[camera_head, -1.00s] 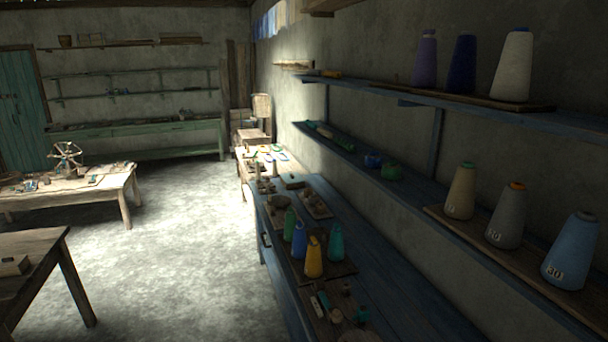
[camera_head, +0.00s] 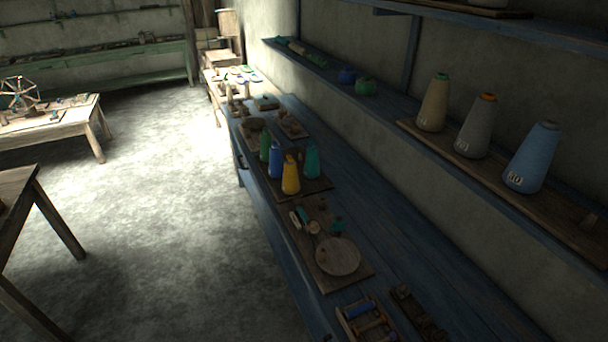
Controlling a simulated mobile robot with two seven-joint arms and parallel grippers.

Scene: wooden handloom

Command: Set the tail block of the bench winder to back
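I cannot make out a tail block for certain. A wooden frame holding small coloured rolls (camera_head: 366,318) lies at the near end of the blue bench (camera_head: 345,205), cut off by the bottom edge. A narrow dark wooden piece (camera_head: 418,312) lies just right of it; I cannot tell whether either is the bench winder. A small wheel-shaped device (camera_head: 18,94) stands on the pale table at the far left. Neither of my grippers is in view.
A dark wooden table (camera_head: 18,182) stands at left. The grey floor (camera_head: 170,230) between is clear.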

